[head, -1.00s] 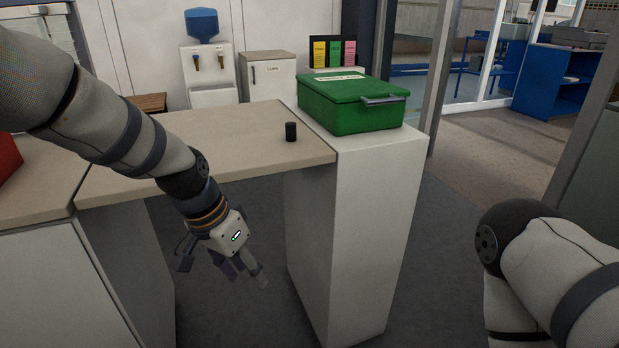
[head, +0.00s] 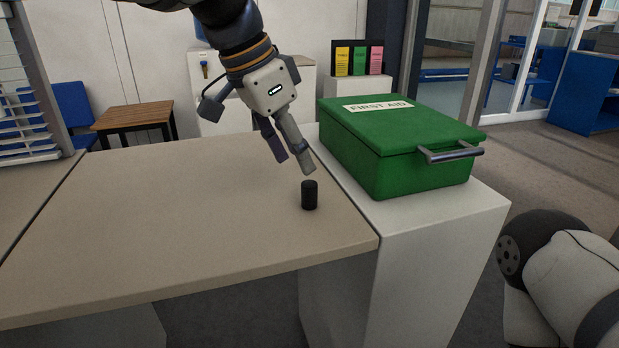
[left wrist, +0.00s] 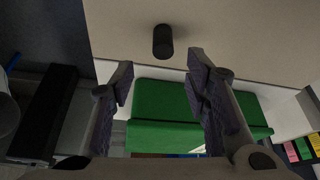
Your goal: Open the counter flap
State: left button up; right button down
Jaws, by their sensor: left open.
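The counter flap (head: 190,215) is a flat beige panel lying level, its right end at a white pedestal (head: 430,240). A short black cylindrical knob (head: 309,195) stands upright on the flap near that end. My left gripper (head: 296,165) is above the flap, just up and left of the knob, open and empty. In the left wrist view the knob (left wrist: 163,42) shows beyond the two open fingers (left wrist: 160,85), apart from them. My right gripper is not in view; only part of my right arm shows at lower right in the head view.
A green first aid box (head: 395,145) with a metal handle sits on the pedestal, close to the right of my left gripper. A fixed counter section (head: 25,195) adjoins the flap at left. A wooden table (head: 133,118) and a blue chair stand behind.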

aim_at(309, 184)
pick_arm(q)
jog(key=x, duration=0.8)
jog(key=shift+w+a+f, duration=0.1)
jog(key=shift+w, duration=0.05)
grip_shut()
